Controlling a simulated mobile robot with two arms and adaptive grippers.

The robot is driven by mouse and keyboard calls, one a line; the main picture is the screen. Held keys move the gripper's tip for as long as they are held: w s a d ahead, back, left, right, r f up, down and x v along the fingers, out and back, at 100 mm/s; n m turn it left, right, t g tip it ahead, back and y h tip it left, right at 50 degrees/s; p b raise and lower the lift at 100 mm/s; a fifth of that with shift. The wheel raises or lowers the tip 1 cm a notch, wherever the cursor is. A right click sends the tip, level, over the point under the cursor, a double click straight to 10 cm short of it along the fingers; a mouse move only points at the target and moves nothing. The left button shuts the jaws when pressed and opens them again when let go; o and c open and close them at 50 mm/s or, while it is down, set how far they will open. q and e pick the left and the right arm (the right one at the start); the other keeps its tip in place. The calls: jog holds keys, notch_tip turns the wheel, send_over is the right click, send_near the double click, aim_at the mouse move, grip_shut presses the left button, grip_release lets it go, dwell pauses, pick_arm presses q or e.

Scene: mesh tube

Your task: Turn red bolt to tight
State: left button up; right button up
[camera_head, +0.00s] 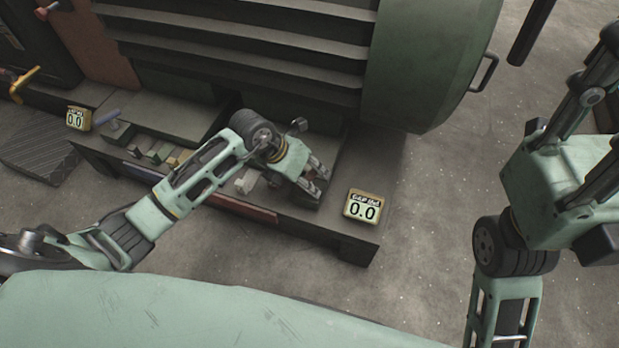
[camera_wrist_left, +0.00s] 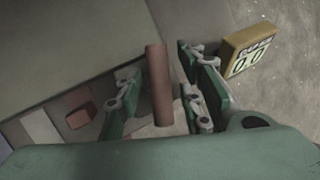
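The red bolt (camera_wrist_left: 158,85) shows in the left wrist view as a dull red rod between the two fingers of my left gripper (camera_wrist_left: 163,92). A gap shows on both sides of the rod, so the fingers look open around it and not closed on it. In the head view, my left gripper (camera_head: 314,180) is low over the machine base, left of a yellow-framed gap display (camera_head: 364,207) that reads 0.0. I cannot make out the bolt in the head view, where the gripper covers that area.
A large green ribbed machine (camera_head: 420,60) stands behind the base. A second display (camera_head: 78,118) reading 0.0 sits at the base's left end. Small blocks (camera_head: 160,152) lie along the base. My right arm (camera_head: 550,190) is at the right, over open floor.

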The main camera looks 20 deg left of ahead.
pick_arm(q)
jog(key=shift+c, duration=0.3)
grip_shut()
jog(key=shift+d+m+g+h, duration=0.1)
jog(key=shift+m+g+h, duration=0.2)
jog(key=shift+m, duration=0.3)
jog(key=shift+s, duration=0.1)
jog(key=shift+d, duration=0.1)
jog(key=shift+o, duration=0.2)
grip_release()
